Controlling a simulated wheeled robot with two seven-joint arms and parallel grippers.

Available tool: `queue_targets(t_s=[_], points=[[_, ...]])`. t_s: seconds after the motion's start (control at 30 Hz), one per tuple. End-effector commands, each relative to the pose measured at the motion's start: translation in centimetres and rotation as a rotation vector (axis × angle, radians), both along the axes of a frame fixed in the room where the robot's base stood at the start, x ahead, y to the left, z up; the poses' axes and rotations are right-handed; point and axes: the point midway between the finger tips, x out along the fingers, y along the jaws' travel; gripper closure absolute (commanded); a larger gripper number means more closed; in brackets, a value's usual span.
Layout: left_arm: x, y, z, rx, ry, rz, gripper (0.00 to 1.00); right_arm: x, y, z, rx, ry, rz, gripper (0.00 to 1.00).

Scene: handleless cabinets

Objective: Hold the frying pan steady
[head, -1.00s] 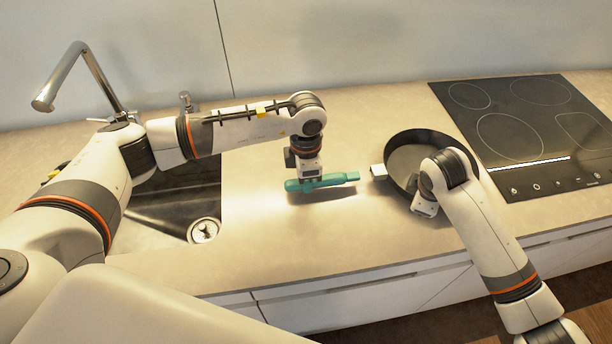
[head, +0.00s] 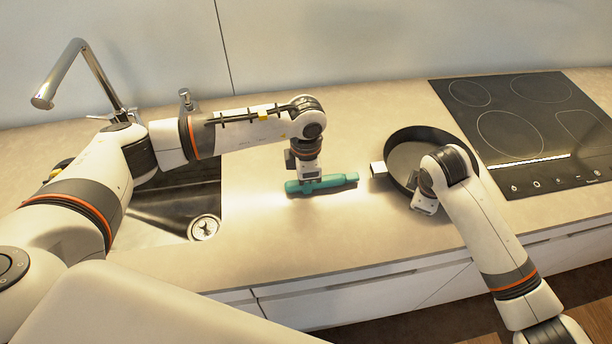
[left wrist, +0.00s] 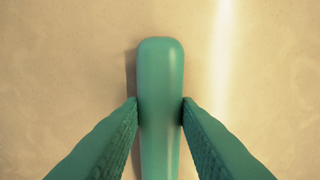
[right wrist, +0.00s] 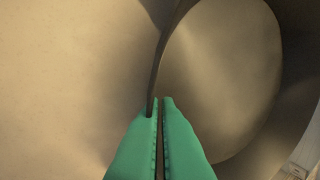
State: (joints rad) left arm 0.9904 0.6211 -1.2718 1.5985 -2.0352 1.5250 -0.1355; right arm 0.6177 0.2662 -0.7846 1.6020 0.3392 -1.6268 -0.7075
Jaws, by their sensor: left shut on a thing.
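The dark round frying pan (head: 399,158) sits on the counter, left of the hob. A pale bracket (head: 378,169) is on its left side. A teal handle (head: 335,182) lies left of this bracket; I cannot tell whether the two are joined. My left gripper (head: 306,184) is shut on the teal handle from above. The left wrist view shows the handle (left wrist: 160,75) between my fingers (left wrist: 160,105). My right gripper (right wrist: 160,103) is at the pan's wall (right wrist: 158,65), its fingers nearly together. Whether the wall is between them is unclear. In the head view my right arm hides part of the pan.
A black hob (head: 530,120) is to the right of the pan. A sink (head: 160,210) with a tall tap (head: 95,75) is on the left. The counter (head: 290,235) in front of the handle is clear. White drawer fronts (head: 345,297) run below the edge.

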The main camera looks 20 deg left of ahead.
Motion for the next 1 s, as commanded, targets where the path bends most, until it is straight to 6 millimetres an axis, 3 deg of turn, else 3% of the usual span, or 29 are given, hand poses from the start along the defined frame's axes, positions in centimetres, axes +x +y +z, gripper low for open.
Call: queue_targets(t_s=[0.13,0.17,0.3,0.67,1.0], points=[[0.0,0.0,-0.2,0.000,0.000,0.000,0.97,0.0,0.0,0.1,0.000,-0.001,0.000,1.00],[0.0,0.0,-0.2,-0.001,0.000,0.000,0.67,0.0,0.0,0.1,0.000,-0.001,0.000,1.00],[0.0,0.0,-0.2,-0.001,0.000,0.000,0.46,0.0,0.0,0.1,0.000,-0.001,0.000,1.00],[0.0,0.0,0.4,-0.001,0.000,0.000,0.46,0.0,0.0,0.1,0.000,-0.001,0.000,1.00],[0.2,0.0,7.0,-0.001,-0.005,-0.001,0.46,0.0,0.0,0.0,0.000,-0.001,0.000,1.00]])
